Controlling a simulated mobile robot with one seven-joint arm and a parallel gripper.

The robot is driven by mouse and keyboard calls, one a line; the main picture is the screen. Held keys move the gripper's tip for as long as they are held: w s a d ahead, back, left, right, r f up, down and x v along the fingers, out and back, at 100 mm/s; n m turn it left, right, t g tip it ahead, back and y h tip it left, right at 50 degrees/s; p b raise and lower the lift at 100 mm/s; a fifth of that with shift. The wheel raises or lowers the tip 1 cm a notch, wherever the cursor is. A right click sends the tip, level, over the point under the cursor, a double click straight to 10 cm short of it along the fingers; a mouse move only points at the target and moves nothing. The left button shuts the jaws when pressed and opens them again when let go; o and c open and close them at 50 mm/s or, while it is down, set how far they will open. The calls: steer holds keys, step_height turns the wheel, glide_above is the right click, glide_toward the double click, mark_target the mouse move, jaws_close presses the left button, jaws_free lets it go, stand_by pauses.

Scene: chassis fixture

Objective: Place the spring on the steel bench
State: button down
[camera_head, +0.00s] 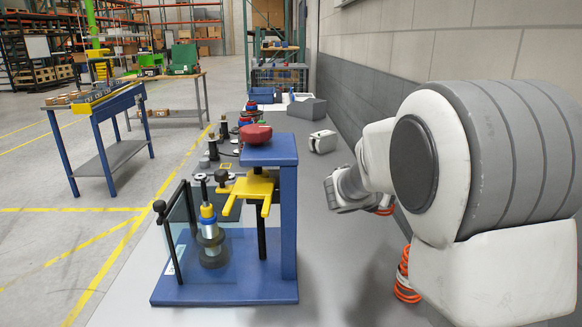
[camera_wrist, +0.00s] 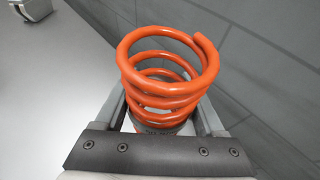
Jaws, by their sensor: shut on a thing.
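In the wrist view an orange coil spring (camera_wrist: 168,62) stands between the two fingers of my gripper (camera_wrist: 165,105), which is shut on it. Its open top coil faces the camera; its lower end is partly hidden by the gripper body. In the head view my gripper (camera_head: 345,200) is low over the grey steel bench (camera_head: 345,260), right of the blue fixture. An orange bit (camera_head: 386,210) shows beside it, mostly hidden by my arm. Another orange spring (camera_head: 405,278) is farther front, partly behind my arm. I cannot tell whether the held spring touches the bench.
A blue press fixture (camera_head: 285,215) with a yellow fork (camera_head: 248,190), red knob and a strut assembly (camera_head: 210,235) stands left of my gripper. A small white device (camera_head: 322,141) and grey box (camera_head: 307,108) lie beyond. A block wall (camera_head: 365,100) runs along the right.

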mark_target(381, 239)
step_height(381, 239, down, 10)
steer(key=b, duration=0.4)
stand_by(0.3)
steer(key=shift+f, duration=0.15)
jaws_free()
